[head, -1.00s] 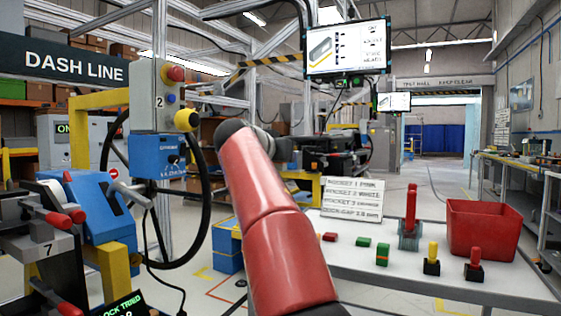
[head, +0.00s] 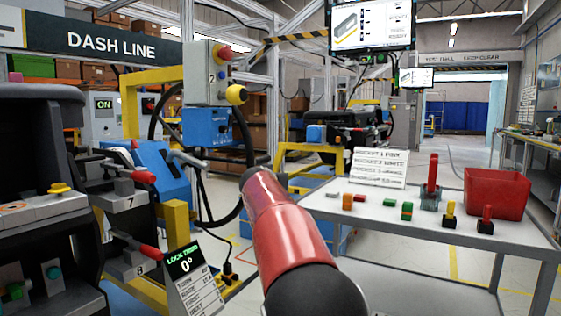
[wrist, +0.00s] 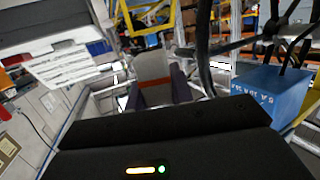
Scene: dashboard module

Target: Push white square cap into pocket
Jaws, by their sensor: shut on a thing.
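In the wrist view my gripper (wrist: 152,96) has its two dark fingertips closed on a pale grey-white piece (wrist: 152,66) with an orange band across it. I cannot tell for sure whether this piece is the white square cap. In the head view my gripper is hidden behind my red arm. A black and grey dashboard module (head: 45,130) stands at the left edge of the head view. It bears a yellow knob (head: 58,189) and a teal button (head: 54,272). I cannot make out the cap's pocket.
A white table (head: 450,232) at right holds small coloured blocks, upright tools and a red bin (head: 497,193). A pocket list sign (head: 379,166) stands at its back. Red-handled clamps (head: 140,176) and a lock screen (head: 187,270) are beside the module. A control box (head: 208,72) hangs above.

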